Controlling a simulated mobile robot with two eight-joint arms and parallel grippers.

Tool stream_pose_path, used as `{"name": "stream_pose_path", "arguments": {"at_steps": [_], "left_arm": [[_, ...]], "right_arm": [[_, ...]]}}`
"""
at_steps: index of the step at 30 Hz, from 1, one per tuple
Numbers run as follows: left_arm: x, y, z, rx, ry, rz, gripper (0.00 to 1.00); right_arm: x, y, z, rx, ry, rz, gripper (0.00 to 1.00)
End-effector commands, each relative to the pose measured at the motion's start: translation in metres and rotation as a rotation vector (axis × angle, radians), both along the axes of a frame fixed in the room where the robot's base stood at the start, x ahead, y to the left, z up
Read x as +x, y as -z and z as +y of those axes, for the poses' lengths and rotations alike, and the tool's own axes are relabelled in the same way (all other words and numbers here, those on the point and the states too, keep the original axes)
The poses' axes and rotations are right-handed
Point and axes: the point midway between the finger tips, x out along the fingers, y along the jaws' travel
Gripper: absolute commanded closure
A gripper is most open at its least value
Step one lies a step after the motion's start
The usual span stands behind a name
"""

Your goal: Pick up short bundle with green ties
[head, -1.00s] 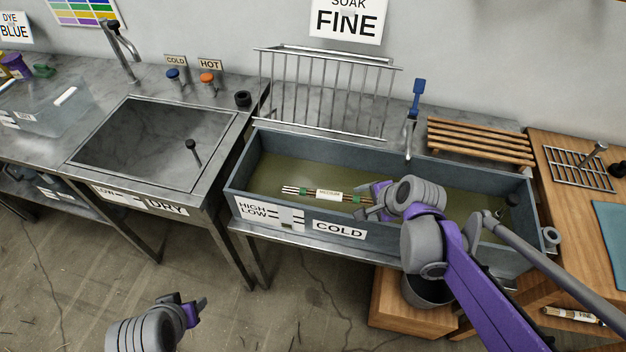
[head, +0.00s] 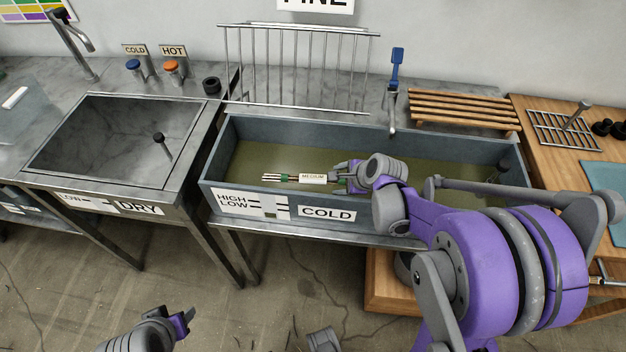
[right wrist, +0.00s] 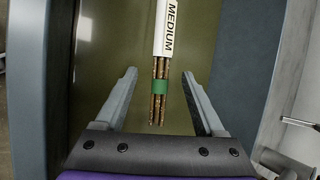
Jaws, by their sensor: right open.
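The short bundle (head: 313,178) of brown canes lies in the long grey trough (head: 212,170), with green ties and a white label reading MEDIUM. In the right wrist view the bundle (right wrist: 164,30) points down between my fingers, and a green tie (right wrist: 160,87) sits near its end. My right gripper (head: 345,175) is in the trough at the bundle's right end. In the wrist view my right gripper (right wrist: 160,95) is open, one finger on each side of the bundle with gaps. My left gripper (head: 183,320) is low over the floor, away from the trough; its jaw state is unclear.
A wire rack (head: 300,65) and a blue-handled tap (head: 396,80) stand behind. A wooden slatted rack (head: 465,108) is at back right. An empty-looking sink (head: 115,140) is to the left.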

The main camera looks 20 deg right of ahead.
Motion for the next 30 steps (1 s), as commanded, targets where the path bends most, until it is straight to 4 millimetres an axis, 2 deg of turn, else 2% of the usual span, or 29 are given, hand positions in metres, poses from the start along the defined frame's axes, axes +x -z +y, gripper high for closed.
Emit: {"name": "stream_pose_path", "arguments": {"at_steps": [7,17,27,29,30], "left_arm": [[0.000,0.004,0.000,0.000,0.000,0.001,0.50],[0.000,0.004,0.000,0.000,0.000,0.001,0.50],[0.000,0.004,0.000,0.000,0.000,0.001,0.50],[0.000,0.004,0.000,0.000,0.000,0.001,0.50],[0.000,0.004,0.000,0.000,0.000,0.001,0.50]], "right_arm": [[0.022,0.027,0.008,0.000,-0.001,-0.001,0.29],[0.026,0.032,0.008,0.000,0.000,0.000,0.29],[0.026,0.032,0.008,0.000,0.000,0.000,0.90],[0.026,0.032,0.008,0.000,0.000,0.000,1.00],[0.026,0.032,0.008,0.000,0.000,0.000,1.00]]}}
